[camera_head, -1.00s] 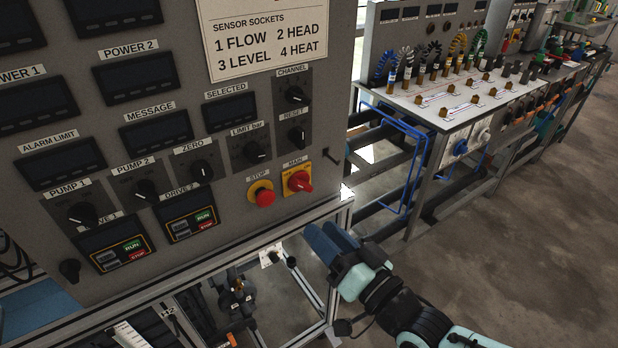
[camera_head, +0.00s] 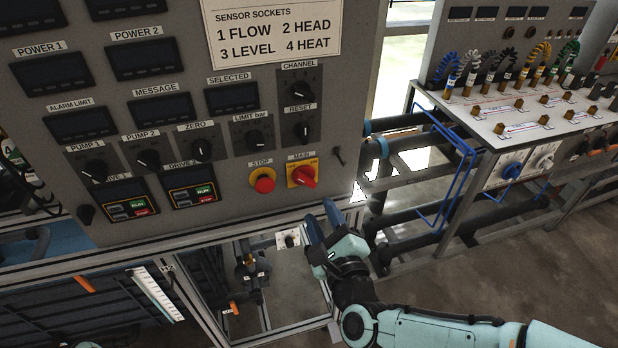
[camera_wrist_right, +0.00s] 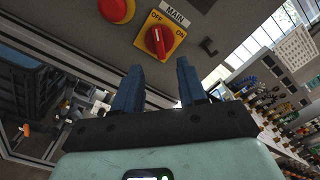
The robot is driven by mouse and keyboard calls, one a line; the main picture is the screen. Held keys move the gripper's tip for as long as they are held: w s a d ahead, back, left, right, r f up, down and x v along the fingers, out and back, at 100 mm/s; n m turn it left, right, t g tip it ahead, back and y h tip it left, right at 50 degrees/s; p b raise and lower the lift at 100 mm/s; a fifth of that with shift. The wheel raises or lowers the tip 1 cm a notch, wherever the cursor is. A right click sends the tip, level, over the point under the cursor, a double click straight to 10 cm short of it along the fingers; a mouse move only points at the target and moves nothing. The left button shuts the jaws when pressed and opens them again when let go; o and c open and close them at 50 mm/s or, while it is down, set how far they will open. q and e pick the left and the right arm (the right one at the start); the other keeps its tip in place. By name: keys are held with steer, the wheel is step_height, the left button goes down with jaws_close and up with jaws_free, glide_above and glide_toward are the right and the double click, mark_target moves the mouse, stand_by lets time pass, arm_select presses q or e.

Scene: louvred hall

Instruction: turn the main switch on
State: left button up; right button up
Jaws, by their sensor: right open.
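The main switch (camera_head: 303,175) is a red knob on a yellow square plate, under the MAIN label at the lower right of the grey panel. In the right wrist view the knob (camera_wrist_right: 157,40) shows between OFF and ON marks, beyond my fingertips; its exact setting is hard to read. My right gripper (camera_head: 322,222) is below and slightly right of the switch in the head view, apart from it. Its two blue fingers (camera_wrist_right: 156,82) are open with nothing between them. My left gripper is not in view.
A red STOP button (camera_head: 264,184) sits just left of the switch. A small dark hook or handle (camera_head: 339,157) sticks out to its right. The panel frame's edge (camera_head: 230,235) runs below. A bench with cables (camera_head: 480,120) stands at the right.

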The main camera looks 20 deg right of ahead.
mark_target(307, 183)
steer(key=w+p, duration=0.1)
steer(key=w, duration=0.2)
steer(key=w+p, duration=0.1)
steer(key=w, duration=0.2)
steer(key=w+p, duration=0.1)
steer(key=w, duration=0.2)
steer(key=shift+a+r, duration=0.15)
steer(key=shift+a, duration=0.1)
steer(key=shift+w+f, duration=0.1)
steer(key=shift+f, duration=0.1)
steer(key=shift+w+b, duration=0.25)
steer(key=shift+b, duration=0.25)
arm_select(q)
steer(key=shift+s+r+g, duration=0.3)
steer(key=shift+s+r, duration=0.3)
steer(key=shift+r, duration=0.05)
arm_select(e)
jaws_close()
